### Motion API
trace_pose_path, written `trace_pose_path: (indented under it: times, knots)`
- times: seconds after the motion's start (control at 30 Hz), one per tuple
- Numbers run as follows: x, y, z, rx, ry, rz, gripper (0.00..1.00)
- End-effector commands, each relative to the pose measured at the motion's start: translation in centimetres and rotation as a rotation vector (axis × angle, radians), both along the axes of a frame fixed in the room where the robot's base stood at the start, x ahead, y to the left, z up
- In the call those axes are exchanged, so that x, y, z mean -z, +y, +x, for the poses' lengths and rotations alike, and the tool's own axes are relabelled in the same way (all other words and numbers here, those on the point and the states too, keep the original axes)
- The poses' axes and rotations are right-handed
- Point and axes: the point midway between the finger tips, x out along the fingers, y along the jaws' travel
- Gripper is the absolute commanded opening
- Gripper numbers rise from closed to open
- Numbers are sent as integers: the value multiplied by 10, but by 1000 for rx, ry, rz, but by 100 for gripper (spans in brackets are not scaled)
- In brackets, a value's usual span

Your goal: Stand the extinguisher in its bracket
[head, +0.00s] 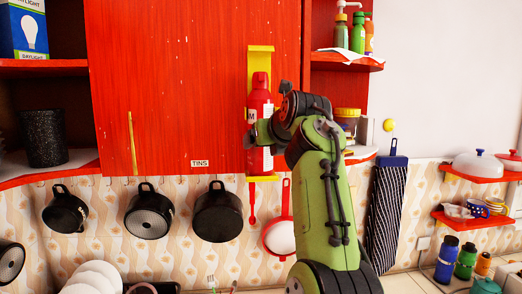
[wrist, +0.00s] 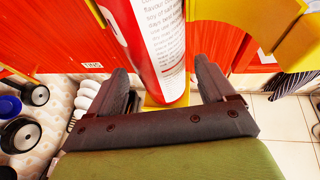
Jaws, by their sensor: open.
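The red extinguisher (head: 261,88) with a white label stands upright in front of the yellow bracket (head: 260,57) on the red cabinet. Its lower end is just above or on the bracket's bottom ledge (head: 262,179); I cannot tell if they touch. My gripper (head: 256,134) is at its lower half, partly hiding it. In the wrist view the extinguisher (wrist: 158,45) is between the two spread fingers of my gripper (wrist: 163,84), with gaps at the fingertips. The yellow bracket (wrist: 153,102) shows beneath and behind it.
A striped apron (head: 386,210) hangs at right. Open shelves with bottles (head: 357,36) and a jar (head: 347,118) are right of the bracket.

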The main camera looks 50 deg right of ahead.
Motion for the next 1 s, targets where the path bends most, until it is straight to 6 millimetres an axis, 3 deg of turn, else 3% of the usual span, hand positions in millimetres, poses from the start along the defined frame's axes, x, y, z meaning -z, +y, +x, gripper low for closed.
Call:
trace_pose_path:
  times: [0.1,0.3,0.77,0.87,1.0]
  knots:
    - [-6,14,-27,2,-2,-4,83]
    - [-21,30,-55,1,-1,0,83]
    - [-22,40,-54,-23,26,-24,83]
    - [-7,80,-29,-154,179,-184,83]
    - [43,173,-2,-517,538,-619,83]
